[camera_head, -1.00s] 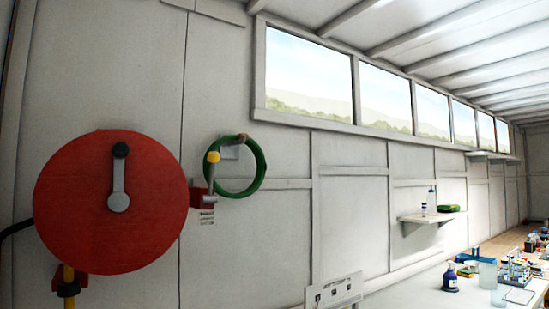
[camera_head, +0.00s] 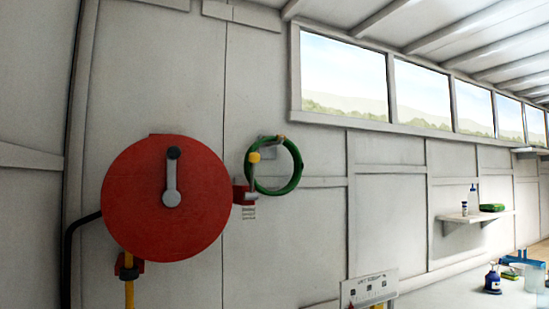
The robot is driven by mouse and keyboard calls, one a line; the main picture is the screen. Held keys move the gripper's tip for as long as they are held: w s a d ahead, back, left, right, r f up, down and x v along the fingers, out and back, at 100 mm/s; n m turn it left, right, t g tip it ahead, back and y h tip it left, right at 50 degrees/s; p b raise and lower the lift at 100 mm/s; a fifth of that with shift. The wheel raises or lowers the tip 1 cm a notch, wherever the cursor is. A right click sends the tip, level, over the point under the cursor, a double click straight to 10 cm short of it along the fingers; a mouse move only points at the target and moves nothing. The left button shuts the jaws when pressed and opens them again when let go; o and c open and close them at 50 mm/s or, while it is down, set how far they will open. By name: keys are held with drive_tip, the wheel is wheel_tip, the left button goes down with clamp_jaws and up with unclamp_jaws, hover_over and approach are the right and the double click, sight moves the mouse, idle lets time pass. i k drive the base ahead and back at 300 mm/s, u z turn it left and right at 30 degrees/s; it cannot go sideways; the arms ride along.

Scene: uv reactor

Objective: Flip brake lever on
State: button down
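A big red round reel (camera_head: 137,213) is mounted on the left part of the wall. On its face a grey crank arm (camera_head: 171,180) points up and ends in a black knob (camera_head: 173,153). At the reel's right edge is a small red bracket (camera_head: 241,194) with a lever that stands upright and ends in a yellow knob (camera_head: 254,157); it looks like the brake lever. A coiled green hose (camera_head: 297,171) hangs just behind and right of that knob. My gripper is not in view.
A black hose (camera_head: 69,255) and a yellow pipe (camera_head: 129,292) run below the reel. A wall shelf (camera_head: 470,219) and a bench (camera_head: 450,290) with bottles are at right.

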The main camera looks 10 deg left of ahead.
sight(254, 157)
drive_tip(key=z, duration=0.05)
drive_tip(key=i, duration=1)
drive_tip(key=u, duration=0.05)
